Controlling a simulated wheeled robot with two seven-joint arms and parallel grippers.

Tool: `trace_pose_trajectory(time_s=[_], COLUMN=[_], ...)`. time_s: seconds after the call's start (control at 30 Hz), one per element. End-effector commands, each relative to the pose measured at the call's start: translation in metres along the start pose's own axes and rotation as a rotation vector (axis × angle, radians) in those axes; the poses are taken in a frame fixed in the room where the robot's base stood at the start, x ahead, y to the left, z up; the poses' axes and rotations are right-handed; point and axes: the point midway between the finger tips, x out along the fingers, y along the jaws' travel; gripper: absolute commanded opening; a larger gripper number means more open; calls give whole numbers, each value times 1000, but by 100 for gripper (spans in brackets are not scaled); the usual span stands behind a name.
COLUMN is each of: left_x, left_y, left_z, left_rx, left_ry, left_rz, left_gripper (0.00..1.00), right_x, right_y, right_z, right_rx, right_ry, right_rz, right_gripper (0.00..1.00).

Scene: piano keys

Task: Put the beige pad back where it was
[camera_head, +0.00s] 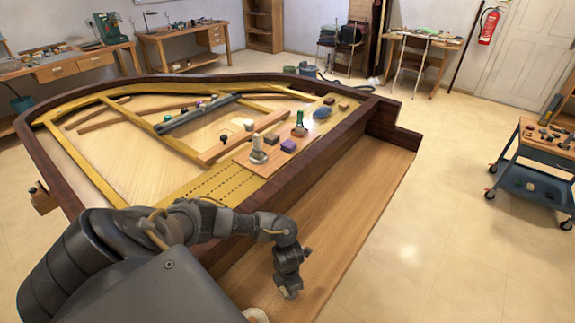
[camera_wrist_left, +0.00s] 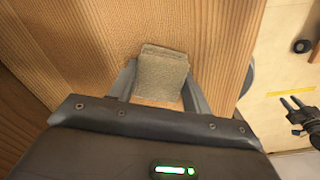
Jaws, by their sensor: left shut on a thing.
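The beige pad (camera_wrist_left: 162,76) is a small, rough, block-like piece seen in the left wrist view. It sits between the two fingers of my left gripper (camera_wrist_left: 160,88), which is shut on it. Wood-grained surface shows behind and around the pad; I cannot tell whether the pad touches it. In the head view my left gripper (camera_head: 290,291) points down over the bare wooden keybed at the front of the piano, and the pad is barely visible there. A dark two-pronged gripper (camera_wrist_left: 293,103), apparently my right one, shows at the right edge of the wrist view with its prongs apart.
The piano's dark rim (camera_head: 330,140) rises behind the keybed (camera_head: 345,215). A cart (camera_head: 540,175) stands at right. The keybed right of my gripper is clear.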

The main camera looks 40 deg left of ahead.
Motion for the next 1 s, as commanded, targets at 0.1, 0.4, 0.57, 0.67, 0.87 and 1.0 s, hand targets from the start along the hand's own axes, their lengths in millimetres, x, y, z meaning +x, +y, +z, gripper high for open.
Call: trace_pose_trajectory(time_s=[0.1, 0.4, 0.57, 0.67, 0.87, 1.0], left_x=[1, 1, -6, -20, -64, -91], left_y=[0, 0, 0, 0, 0, 0], left_z=[0, 0, 0, 1, 2, 1], left_rx=[0, 0, 0, 2, 3, 3], left_ry=[0, 0, 0, -3, -5, -4], left_rz=[0, 0, 0, -1, -1, 0], left_gripper=[60, 70, 70, 70, 70, 70], right_x=[1, 1, -6, -5, -8, -10], right_y=[2, 3, 3, 3, 3, 3], right_z=[1, 1, 1, 1, 1, 0], right_rx=[-1, -2, -2, -2, -2, -2], right_ry=[-1, -1, -2, -2, -2, -2], right_rz=[2, 4, 3, 3, 3, 3], right_gripper=[36, 36, 36, 36, 36, 36])
